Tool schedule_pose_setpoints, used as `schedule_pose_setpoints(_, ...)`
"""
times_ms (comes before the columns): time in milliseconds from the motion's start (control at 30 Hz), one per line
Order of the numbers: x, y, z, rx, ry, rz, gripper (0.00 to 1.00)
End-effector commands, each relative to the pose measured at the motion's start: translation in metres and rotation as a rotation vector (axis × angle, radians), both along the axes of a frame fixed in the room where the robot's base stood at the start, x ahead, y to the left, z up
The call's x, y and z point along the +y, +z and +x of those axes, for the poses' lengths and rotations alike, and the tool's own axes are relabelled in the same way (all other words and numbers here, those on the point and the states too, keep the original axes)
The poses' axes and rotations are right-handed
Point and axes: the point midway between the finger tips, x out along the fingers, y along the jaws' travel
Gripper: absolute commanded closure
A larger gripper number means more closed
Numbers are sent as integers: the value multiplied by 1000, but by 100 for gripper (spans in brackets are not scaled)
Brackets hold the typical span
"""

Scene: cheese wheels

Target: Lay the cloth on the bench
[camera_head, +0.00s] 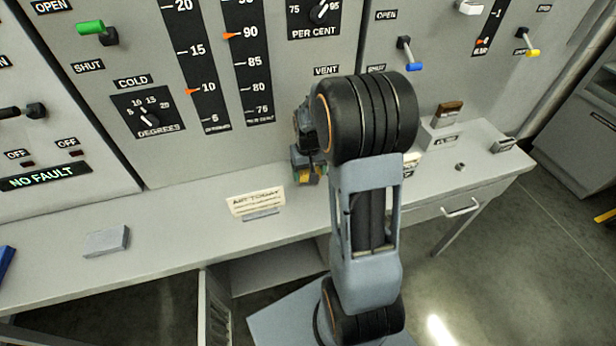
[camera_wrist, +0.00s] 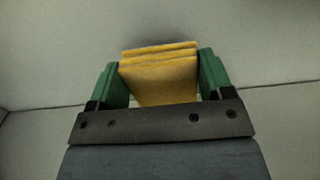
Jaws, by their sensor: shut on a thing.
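The cloth (camera_wrist: 158,78) is a folded yellow pad. In the wrist view it sits between the two green fingers of my gripper (camera_wrist: 160,84), which is shut on it. In the head view my gripper (camera_head: 308,165) is partly hidden behind my arm, close to the panel and over the back part of the bench. Only a small bit of yellow shows there. The bench (camera_head: 180,215) is a long pale grey worktop along the foot of the panel. I cannot tell whether the cloth touches it.
A written card (camera_head: 257,202) stands on the bench left of my arm, and a grey block (camera_head: 106,242) lies farther left. A grey holder with a brown-topped item (camera_head: 447,115) is at right. The control panel (camera_head: 280,140) rises behind. Bare bench lies between card and block.

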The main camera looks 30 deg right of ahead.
Motion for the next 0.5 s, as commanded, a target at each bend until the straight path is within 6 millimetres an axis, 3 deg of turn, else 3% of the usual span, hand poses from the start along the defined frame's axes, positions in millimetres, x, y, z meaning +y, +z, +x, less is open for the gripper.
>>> schedule_pose_setpoints(300, -1, -34, 3, 3, 0, 1, 53)
schedule_pose_setpoints(500, -1, -35, 4, 0, 0, 0, 53)
